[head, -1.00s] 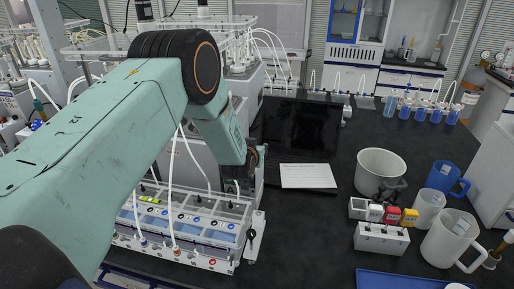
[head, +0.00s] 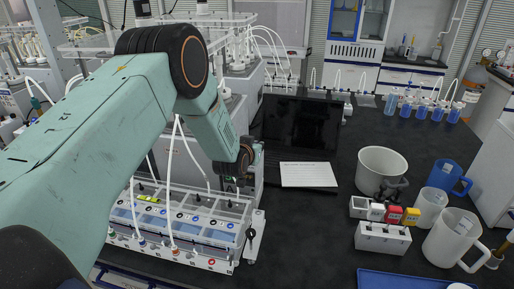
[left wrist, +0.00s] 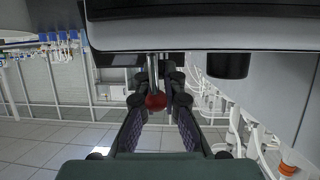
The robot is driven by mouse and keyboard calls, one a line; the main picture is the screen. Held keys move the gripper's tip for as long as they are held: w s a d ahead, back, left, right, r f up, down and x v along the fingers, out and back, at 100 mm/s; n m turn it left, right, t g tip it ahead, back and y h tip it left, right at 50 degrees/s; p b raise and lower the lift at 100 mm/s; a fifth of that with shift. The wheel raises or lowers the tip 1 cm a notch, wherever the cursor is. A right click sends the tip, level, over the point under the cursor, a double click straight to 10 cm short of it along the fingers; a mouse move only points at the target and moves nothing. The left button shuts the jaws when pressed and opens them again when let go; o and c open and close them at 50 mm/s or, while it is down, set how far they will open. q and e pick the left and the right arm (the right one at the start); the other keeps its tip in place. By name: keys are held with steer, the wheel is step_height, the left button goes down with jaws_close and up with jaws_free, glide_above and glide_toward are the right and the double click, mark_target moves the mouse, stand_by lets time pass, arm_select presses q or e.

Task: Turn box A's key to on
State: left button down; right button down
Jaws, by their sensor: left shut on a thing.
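My left arm crosses the left of the head view, and its dark wrist end hangs beside the white equipment behind the bench. The fingers of my left gripper are hidden there. In the left wrist view my left gripper (left wrist: 155,103) is closed on a small red rounded part (left wrist: 155,101), seemingly the key. A pale metal shaft (left wrist: 153,70) shows just above it. A dark box-like body with a light lower edge (left wrist: 200,44) fills the top of that view. I cannot read a letter on it or tell the key's setting. My right gripper is not in view.
A white tray unit with blue compartments (head: 187,217) stands below my left arm. A laptop (head: 300,125) sits mid-bench. A white pot (head: 381,166), blue jug (head: 447,178), pale jugs (head: 452,238) and small coloured boxes (head: 393,213) stand at the right.

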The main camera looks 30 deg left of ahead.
arm_select(q)
steer(key=shift+m+h, duration=0.3)
steer(key=shift+h, duration=0.1)
steer(key=c, duration=1.5)
jaws_free()
steer(key=shift+s+r, duration=0.2)
steer(key=shift+w+f, duration=0.1)
steer(key=shift+f, duration=0.05)
steer(key=v, duration=1.2)
